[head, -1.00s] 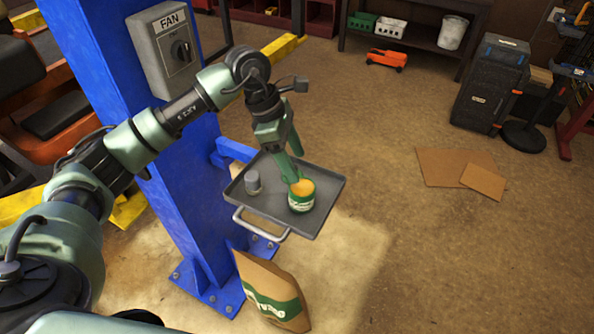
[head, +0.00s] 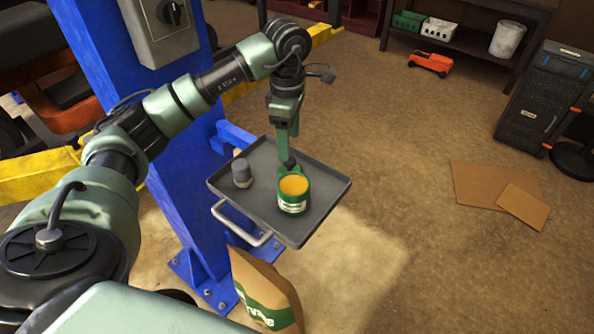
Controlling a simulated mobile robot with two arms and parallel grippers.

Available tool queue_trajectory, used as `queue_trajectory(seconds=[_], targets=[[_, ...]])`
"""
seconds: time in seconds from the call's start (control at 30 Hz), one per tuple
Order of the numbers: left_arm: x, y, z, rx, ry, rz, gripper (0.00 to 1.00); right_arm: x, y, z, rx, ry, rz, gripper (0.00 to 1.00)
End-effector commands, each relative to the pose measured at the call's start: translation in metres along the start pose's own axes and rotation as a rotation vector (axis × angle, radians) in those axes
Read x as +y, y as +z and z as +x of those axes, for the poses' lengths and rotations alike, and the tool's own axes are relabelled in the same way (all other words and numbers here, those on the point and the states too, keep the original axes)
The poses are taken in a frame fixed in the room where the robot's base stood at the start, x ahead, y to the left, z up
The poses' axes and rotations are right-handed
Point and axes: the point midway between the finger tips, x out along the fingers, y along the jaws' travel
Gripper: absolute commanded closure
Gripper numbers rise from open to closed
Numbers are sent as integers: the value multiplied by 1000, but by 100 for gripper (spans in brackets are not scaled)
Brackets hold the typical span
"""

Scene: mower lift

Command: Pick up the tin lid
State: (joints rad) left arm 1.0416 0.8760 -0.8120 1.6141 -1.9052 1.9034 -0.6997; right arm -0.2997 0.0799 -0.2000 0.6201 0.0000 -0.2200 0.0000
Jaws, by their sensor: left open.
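A green tin (head: 292,201) with a pale label stands upright on the grey tray (head: 318,214). Its round top is yellow-orange (head: 293,186); I cannot tell whether this is a lid or the contents. No separate tin lid shows clearly. My left gripper (head: 287,160) points down at the far side of the tin, close above the tray. Its jaws are open, and the fingertips are partly hidden; I cannot tell if they touch the tin. My right gripper is not in view.
A small grey cylinder (head: 241,172) stands at the tray's left. The tray is fixed to a blue post (head: 188,190) and has a handle (head: 240,228) in front. A paper bag (head: 264,290) stands below. Flat cardboard (head: 490,183) lies on the open floor at right.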

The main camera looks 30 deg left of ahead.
Motion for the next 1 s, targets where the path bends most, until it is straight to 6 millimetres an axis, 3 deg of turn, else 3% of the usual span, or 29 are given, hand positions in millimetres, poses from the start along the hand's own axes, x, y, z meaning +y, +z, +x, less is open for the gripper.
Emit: queue_trajectory(seconds=[0.5, 0.83, 1.0], targets=[[-4, 5, 64, 0, -5, 0, 36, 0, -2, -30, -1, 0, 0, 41], [-3, 5, 73, 0, 0, 1, 36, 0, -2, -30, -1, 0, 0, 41], [-3, 5, 73, -1, 0, 1, 83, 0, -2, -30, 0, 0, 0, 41]])
